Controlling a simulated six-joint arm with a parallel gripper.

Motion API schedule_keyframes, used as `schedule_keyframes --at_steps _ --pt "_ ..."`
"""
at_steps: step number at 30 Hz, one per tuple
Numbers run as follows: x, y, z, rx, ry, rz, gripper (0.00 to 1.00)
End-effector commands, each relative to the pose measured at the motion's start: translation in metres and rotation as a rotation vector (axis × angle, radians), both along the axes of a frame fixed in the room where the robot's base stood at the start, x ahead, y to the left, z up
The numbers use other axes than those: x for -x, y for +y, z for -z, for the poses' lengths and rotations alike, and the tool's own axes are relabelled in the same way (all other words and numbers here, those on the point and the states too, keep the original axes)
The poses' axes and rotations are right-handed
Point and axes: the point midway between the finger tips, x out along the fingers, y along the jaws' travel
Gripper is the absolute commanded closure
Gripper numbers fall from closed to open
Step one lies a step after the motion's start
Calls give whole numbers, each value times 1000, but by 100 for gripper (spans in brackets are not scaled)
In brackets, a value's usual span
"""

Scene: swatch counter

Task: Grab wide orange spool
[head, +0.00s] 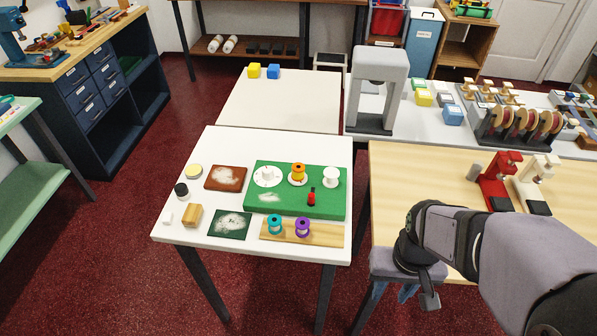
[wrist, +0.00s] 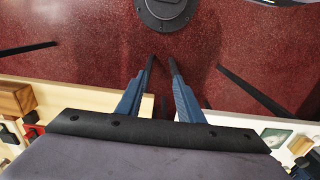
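The orange spool (head: 298,172) stands upright on the green board (head: 332,209) on the white table, between a white disc with a short raised centre (head: 266,175) and a white spool (head: 331,176). I cannot tell its width against others of its colour, as it is the only orange spool I see. My gripper (wrist: 161,61) shows two blue fingers with a gap between their tips, empty, above the dark red floor. In the head view my arm is at the right, apart from the spool, and the gripper hangs low beyond the white table's right edge. The wrist view does not show the spool.
A small red piece (head: 311,198) stands on the green board in front of the orange spool. A teal spool (head: 274,224) and a purple spool (head: 302,227) stand on a wooden strip in front. A light wood table (head: 420,170) with red and white devices is to the right.

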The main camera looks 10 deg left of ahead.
Motion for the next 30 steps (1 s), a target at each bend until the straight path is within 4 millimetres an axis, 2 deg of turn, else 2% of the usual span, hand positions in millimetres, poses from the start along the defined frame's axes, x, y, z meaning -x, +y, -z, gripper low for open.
schedule_keyframes --at_steps 11,12,14,15,23,26,30 --pt "0 0 0 0 0 0 66" --pt "0 0 0 0 0 0 64" --pt "0 0 0 0 0 0 49" --pt "0 0 0 0 0 0 47" --pt "0 0 0 1 1 -4 47" --pt "-4 0 4 15 10 -48 47" --pt "-20 0 17 85 47 -241 47"
